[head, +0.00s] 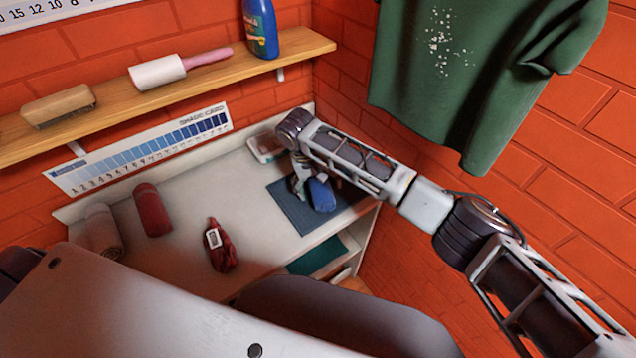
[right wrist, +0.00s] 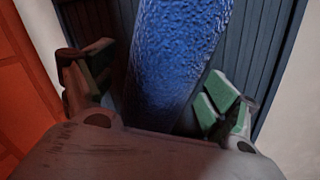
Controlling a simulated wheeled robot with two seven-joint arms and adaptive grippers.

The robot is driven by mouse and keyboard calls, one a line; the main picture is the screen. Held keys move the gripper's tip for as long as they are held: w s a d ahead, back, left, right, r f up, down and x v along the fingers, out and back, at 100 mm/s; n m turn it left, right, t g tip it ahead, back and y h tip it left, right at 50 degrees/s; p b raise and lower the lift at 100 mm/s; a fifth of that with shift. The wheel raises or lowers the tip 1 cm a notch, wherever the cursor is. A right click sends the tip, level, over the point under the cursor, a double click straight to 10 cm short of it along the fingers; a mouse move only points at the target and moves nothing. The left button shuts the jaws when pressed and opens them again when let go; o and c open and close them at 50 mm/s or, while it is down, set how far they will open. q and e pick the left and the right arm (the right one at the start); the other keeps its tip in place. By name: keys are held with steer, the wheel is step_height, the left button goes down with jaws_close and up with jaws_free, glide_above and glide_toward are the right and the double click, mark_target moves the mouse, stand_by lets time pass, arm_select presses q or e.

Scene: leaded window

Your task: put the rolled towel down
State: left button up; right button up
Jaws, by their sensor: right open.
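A blue rolled towel (head: 321,194) lies on the dark blue ribbed mat (head: 292,211) at the right end of the white table. In the right wrist view the textured blue towel (right wrist: 178,55) runs between the two green-padded fingers. My right gripper (head: 307,187) is low at the towel, partly hidden by its own arm in the head view. In the right wrist view my right gripper (right wrist: 157,72) is open, with a gap between the towel and the fingers. My left gripper is not in view.
A red roll (head: 152,210) and a pale roll (head: 102,230) lie at the table's left. A white dish (head: 265,148) stands behind the mat. A wooden shelf (head: 200,72) and a hanging green shirt (head: 470,80) are above.

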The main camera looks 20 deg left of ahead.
steer(key=c, duration=1.2)
steer(key=shift+r, duration=0.1)
steer(key=v, duration=0.2)
steer(key=d+v, duration=0.1)
steer(key=v, duration=0.2)
steer(key=w+v, duration=0.1)
steer(key=v, duration=0.2)
steer(key=shift+s+d+r, duration=0.1)
steer(key=shift+d+r, duration=0.1)
steer(key=shift+r, duration=0.2)
steer(key=shift+r+b, duration=0.3)
steer(key=shift+r, duration=0.25)
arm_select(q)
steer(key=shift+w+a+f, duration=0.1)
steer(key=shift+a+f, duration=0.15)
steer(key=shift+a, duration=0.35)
arm_select(e)
steer(key=shift+r, duration=0.1)
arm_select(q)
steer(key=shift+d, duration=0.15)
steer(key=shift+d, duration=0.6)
